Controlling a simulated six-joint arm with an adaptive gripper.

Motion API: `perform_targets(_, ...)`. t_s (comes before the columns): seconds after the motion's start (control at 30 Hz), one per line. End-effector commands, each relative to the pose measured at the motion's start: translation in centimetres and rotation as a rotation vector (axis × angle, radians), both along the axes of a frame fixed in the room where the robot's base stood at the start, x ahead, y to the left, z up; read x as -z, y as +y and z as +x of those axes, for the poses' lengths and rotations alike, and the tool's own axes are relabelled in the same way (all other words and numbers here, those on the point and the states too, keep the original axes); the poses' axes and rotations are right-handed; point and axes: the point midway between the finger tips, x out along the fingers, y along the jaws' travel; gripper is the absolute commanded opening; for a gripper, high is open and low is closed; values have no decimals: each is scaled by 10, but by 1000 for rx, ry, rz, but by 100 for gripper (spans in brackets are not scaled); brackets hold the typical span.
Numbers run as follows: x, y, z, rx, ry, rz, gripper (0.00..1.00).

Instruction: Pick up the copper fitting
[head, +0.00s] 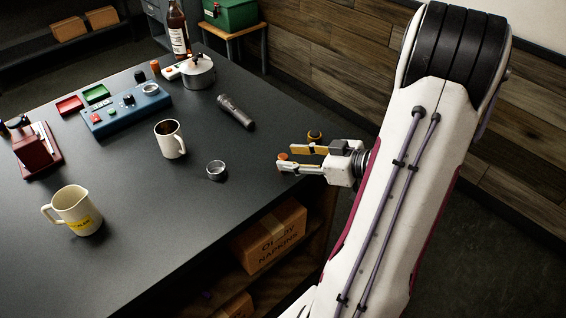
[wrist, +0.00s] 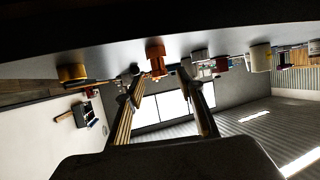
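The copper fitting (head: 283,156) is a small orange piece at the right part of the dark table. In the head view only its top shows, beside my fingertips. In the wrist view, where the picture is upside down, the stepped orange fitting (wrist: 155,56) stands on the table between the lines of my two fingers. My gripper (head: 286,159) is open, low and nearly level over the table's right edge. Its fingers (wrist: 160,72) are spread in the wrist view with nothing held. I cannot tell whether the fitting lies between the tips or just past them.
A yellow-and-dark round piece (head: 314,135) stands close beside my gripper. A small metal cup (head: 216,170), a flashlight (head: 235,111), a white mug (head: 170,139) and a cream pitcher (head: 75,211) are farther left. A blue control box (head: 127,110) stands behind. The front middle of the table is clear.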

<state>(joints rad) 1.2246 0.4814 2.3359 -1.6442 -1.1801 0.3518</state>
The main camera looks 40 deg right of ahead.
Motion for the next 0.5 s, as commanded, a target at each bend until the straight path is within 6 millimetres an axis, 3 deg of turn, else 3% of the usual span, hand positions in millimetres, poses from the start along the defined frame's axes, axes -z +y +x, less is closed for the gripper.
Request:
perform_targets(0.2,5,3,10,-1,0,-1,38)
perform_targets(0.5,5,3,11,0,0,-1,38)
